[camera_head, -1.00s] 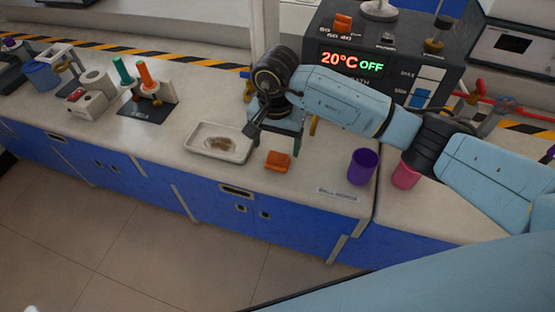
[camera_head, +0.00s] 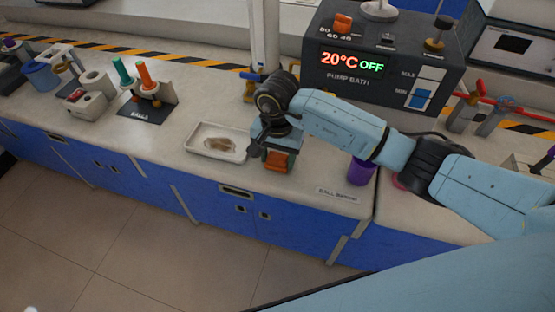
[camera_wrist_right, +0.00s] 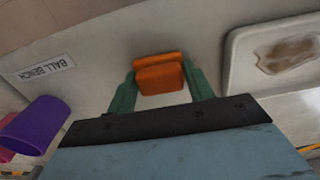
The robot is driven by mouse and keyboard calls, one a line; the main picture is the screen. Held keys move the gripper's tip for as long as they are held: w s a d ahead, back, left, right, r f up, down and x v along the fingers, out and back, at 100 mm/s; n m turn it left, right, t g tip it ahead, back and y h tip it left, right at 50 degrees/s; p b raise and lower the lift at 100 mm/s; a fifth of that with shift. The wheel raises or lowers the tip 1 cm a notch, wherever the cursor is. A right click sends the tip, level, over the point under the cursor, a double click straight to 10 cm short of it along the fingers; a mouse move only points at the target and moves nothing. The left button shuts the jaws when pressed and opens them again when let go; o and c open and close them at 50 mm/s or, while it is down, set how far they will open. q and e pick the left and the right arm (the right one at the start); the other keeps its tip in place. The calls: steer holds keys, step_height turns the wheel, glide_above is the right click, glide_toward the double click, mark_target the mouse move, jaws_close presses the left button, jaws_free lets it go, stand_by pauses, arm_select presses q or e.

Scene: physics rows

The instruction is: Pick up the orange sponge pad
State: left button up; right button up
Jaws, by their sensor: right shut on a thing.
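The orange sponge pad (camera_head: 277,160) is at the bench's front edge in the head view, between the fingers of my right gripper (camera_head: 279,158). In the right wrist view the pad (camera_wrist_right: 159,74) sits between the two green fingers (camera_wrist_right: 158,88), which are shut on its sides. I cannot tell whether the pad still touches the bench. My left gripper is not in view.
A white tray (camera_head: 190,147) with a brown stain stands left of the pad. A purple cup (camera_head: 360,172) and a pink cup (camera_head: 398,181), partly behind my arm, stand to the right. The pump bath (camera_head: 345,82) stands behind. Bench space lies left of the tray.

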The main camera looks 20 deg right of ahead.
mark_target(278, 156)
step_height(278, 156, up, 10)
steer(key=shift+p, duration=0.45)
